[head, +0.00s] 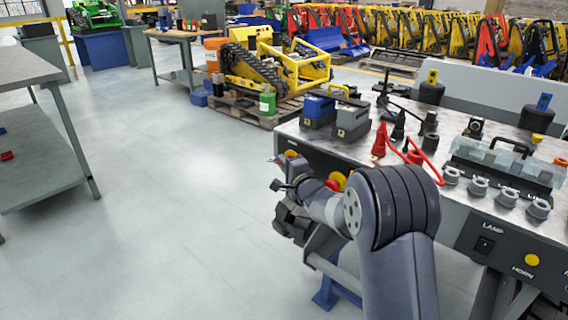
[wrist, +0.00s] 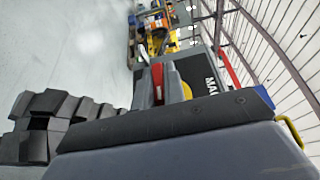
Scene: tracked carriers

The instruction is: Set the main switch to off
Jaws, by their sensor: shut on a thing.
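The main switch shows in the wrist view as a red handle (wrist: 157,84) in front of a yellow round plate (wrist: 187,90). It sits on a dark panel whose lettering is partly cut off, reading "MA". My gripper (wrist: 158,72) has its grey fingers on both sides of the red handle and is shut on it. In the head view my gripper (head: 289,180) is at the left end of the bench's front panel. The handle's exact angle and any on or off marks cannot be made out.
The bench (head: 470,125) carries grey boxes, red leads and round sockets. A lamp switch (head: 485,245) and a yellow horn button (head: 532,259) are on its front. A red knob (head: 333,185) shows beside my arm. A grey table (head: 30,70) stands left, with clear floor between.

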